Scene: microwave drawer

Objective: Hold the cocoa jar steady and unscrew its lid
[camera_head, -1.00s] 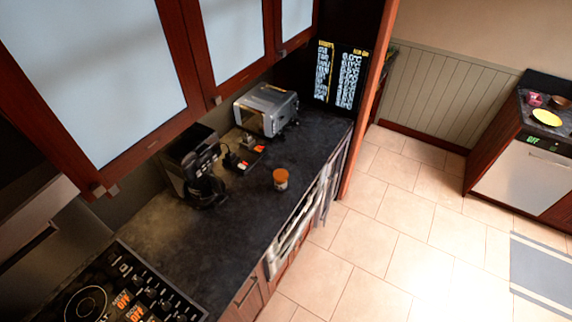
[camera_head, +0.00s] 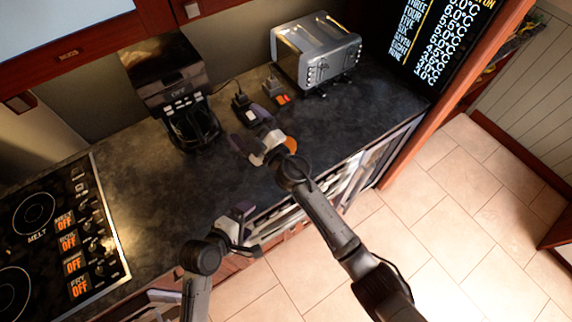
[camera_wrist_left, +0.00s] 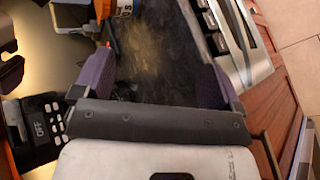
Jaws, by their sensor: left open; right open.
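The cocoa jar stands on the dark counter. Its orange lid (camera_head: 291,144) shows in the head view, mostly hidden behind my right gripper (camera_head: 248,140). That gripper is open above the counter beside the jar; I cannot tell whether it touches the jar. My left gripper (camera_head: 247,226) is open and empty near the counter's front edge, lower left of the jar. In the left wrist view its two purple fingers (camera_wrist_left: 154,82) are wide apart. Part of the jar (camera_wrist_left: 122,8) shows there at the top edge, beyond the fingers and apart from them.
A coffee maker (camera_head: 168,85) stands at the back left and a toaster (camera_head: 315,52) at the back right. Small dark items (camera_head: 246,112) lie between them. A cooktop (camera_head: 55,235) is at the left. The counter's left middle (camera_head: 165,195) is clear.

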